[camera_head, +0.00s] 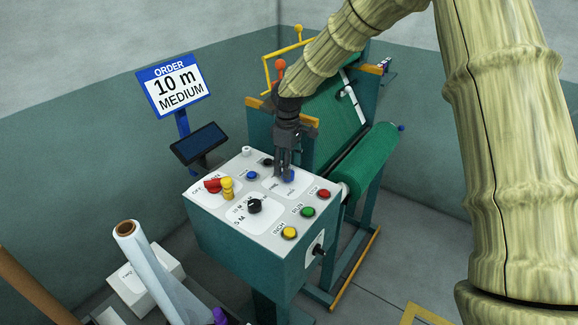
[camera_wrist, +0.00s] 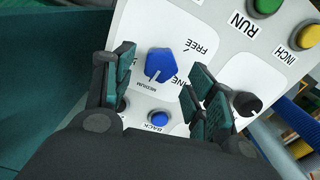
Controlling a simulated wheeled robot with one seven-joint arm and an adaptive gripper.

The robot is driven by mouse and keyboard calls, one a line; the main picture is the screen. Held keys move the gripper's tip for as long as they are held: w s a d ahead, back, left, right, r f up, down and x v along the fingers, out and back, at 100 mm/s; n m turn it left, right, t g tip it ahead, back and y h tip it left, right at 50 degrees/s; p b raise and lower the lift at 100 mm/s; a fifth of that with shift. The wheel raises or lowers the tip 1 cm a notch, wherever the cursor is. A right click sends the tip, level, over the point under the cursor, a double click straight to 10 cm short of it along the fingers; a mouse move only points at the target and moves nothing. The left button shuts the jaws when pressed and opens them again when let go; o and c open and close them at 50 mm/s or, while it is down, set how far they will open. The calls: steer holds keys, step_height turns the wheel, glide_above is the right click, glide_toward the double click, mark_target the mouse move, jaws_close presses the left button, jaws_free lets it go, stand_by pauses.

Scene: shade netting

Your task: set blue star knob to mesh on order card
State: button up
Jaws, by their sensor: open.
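The order card (camera_head: 174,86) reads 10 m MEDIUM. The blue star knob (camera_wrist: 161,65) is on the white top of the control box; in the head view it (camera_head: 288,175) is partly hidden behind my fingers. My gripper (camera_head: 284,168) points down over the knob. In the wrist view my gripper (camera_wrist: 157,68) is open, with one finger on each side of the knob; I cannot tell whether they touch it.
A blue BACK button (camera_wrist: 159,118) and a black knob (camera_wrist: 246,103) are close to my fingers. Green RUN (camera_head: 308,211), yellow INCH (camera_head: 289,232) and red (camera_head: 324,193) buttons line the right edge. A red and yellow control (camera_head: 227,187) stands up at left. The green netting roll (camera_head: 364,160) is behind.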

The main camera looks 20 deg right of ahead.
steer(key=shift+f, duration=1.2)
steer(key=c, duration=1)
steer(key=shift+r+p, duration=0.1)
steer(key=shift+p, duration=0.25)
steer(key=shift+c, duration=0.2)
